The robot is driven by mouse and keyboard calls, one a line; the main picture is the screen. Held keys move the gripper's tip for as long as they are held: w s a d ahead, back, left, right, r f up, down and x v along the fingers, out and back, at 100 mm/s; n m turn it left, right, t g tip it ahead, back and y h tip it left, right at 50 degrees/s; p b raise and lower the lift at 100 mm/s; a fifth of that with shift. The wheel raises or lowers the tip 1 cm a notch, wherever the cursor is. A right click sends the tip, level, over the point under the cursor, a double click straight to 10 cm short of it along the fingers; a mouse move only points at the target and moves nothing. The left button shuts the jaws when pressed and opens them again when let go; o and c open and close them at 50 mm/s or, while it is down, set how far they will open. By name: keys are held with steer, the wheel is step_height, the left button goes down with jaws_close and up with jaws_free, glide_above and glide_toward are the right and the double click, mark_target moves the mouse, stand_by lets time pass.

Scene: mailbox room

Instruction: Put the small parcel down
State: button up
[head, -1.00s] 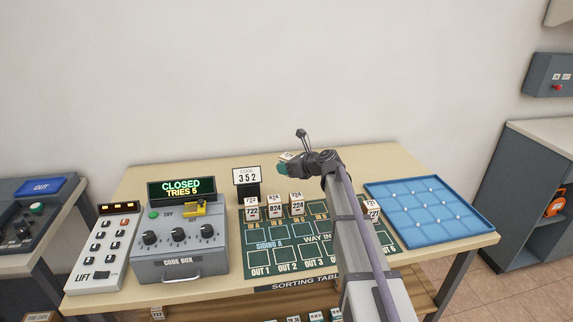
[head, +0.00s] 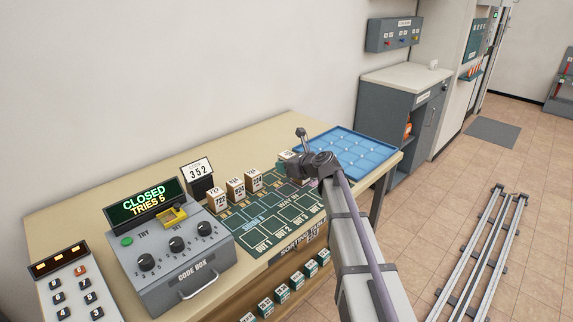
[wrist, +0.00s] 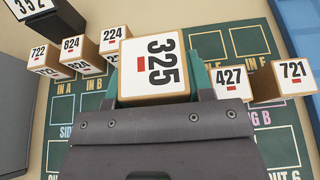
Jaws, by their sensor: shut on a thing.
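My gripper (head: 291,158) is shut on a small parcel (wrist: 154,62), a tan box with a white top reading 325. In the wrist view my gripper (wrist: 157,82) has a teal finger on each side of the parcel. It is above the green sorting mat (wrist: 225,45), between a row of parcels 722 (wrist: 45,60), 824 (wrist: 80,53) and 224 (wrist: 114,40) and the pair 427 (wrist: 231,82) and 721 (wrist: 289,80). The mat's squares behind the held parcel are partly hidden.
The code box (head: 178,250), its display (head: 145,202) reading CLOSED TRIES 5, and the 352 card (head: 198,172) stand left of the mat. A blue tray (head: 348,152) lies at the right end. Empty marked squares show near the mat's front.

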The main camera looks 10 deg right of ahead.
mark_target(287, 190)
steer(key=shift+w+d+f+b, duration=0.1)
steer(key=shift+w+f+b, duration=0.05)
steer(key=shift+f+b, duration=0.35)
step_height(287, 190, down, 6)
steer(key=b, duration=0.5)
steer(key=shift+r+b, duration=0.1)
steer(key=shift+b, duration=0.25)
steer(key=shift+f+b, duration=0.6)
steer(key=shift+b, duration=0.05)
steer(key=o, duration=1)
